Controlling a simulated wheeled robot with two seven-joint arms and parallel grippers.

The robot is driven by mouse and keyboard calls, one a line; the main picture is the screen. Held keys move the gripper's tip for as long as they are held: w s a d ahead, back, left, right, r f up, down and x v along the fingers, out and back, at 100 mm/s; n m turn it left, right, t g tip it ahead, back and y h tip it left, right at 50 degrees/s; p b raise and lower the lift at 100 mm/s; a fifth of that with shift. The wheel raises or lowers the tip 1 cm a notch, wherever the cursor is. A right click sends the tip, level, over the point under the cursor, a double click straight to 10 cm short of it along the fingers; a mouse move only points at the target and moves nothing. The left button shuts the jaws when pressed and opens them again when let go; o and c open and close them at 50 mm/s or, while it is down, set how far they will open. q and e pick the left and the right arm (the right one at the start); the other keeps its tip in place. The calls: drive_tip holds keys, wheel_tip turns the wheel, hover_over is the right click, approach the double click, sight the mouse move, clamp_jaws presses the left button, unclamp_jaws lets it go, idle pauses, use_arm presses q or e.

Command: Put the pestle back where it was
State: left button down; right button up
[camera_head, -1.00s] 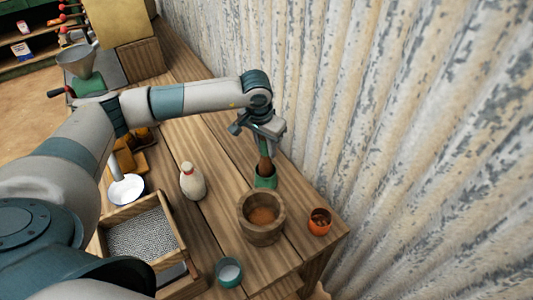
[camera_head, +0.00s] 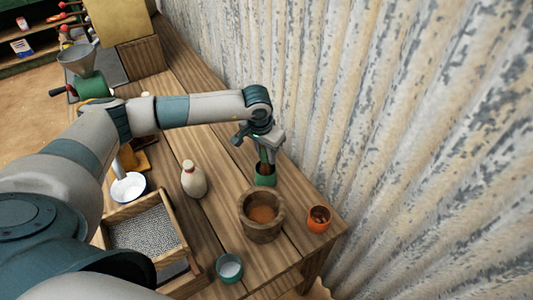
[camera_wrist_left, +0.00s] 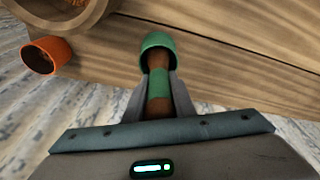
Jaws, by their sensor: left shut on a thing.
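The pestle (camera_wrist_left: 158,85) is brown wood with a green band. My left gripper (camera_head: 264,155) is shut on it, with the fingers at both sides of the band. The pestle points down, and its lower end is inside the mouth of a green cup (camera_head: 265,180), which also shows in the left wrist view (camera_wrist_left: 157,41). Whether it touches the cup's bottom is hidden. The wooden mortar (camera_head: 261,228), with brown powder in it, stands just in front of the cup. My right gripper is in neither view.
An orange cup (camera_head: 319,219) stands right of the mortar, near the table's edge. A corrugated wall (camera_head: 400,130) runs along the right.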

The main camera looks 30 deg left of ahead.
use_arm(q)
drive_tip(key=shift+f, duration=0.15)
drive_tip(key=c, duration=1.5)
unclamp_jaws()
drive_tip(key=shift+r, duration=0.2)
drive_tip(key=shift+r+b, duration=0.35)
drive_tip(key=shift+r, duration=0.1)
drive_tip(key=r+b, duration=0.1)
drive_tip(key=r, duration=0.2)
drive_tip(key=s+r+b, duration=0.1)
drive_tip(key=r+b, duration=0.1)
drive_tip(key=r, duration=0.2)
drive_tip(key=s+r+b, duration=0.1)
drive_tip(key=r, duration=0.3)
drive_tip(key=shift+s+a+b, duration=0.1)
drive_tip(key=shift+a+b, duration=0.05)
drive_tip(key=shift+b, duration=0.25)
drive_tip(key=shift+f, duration=0.15)
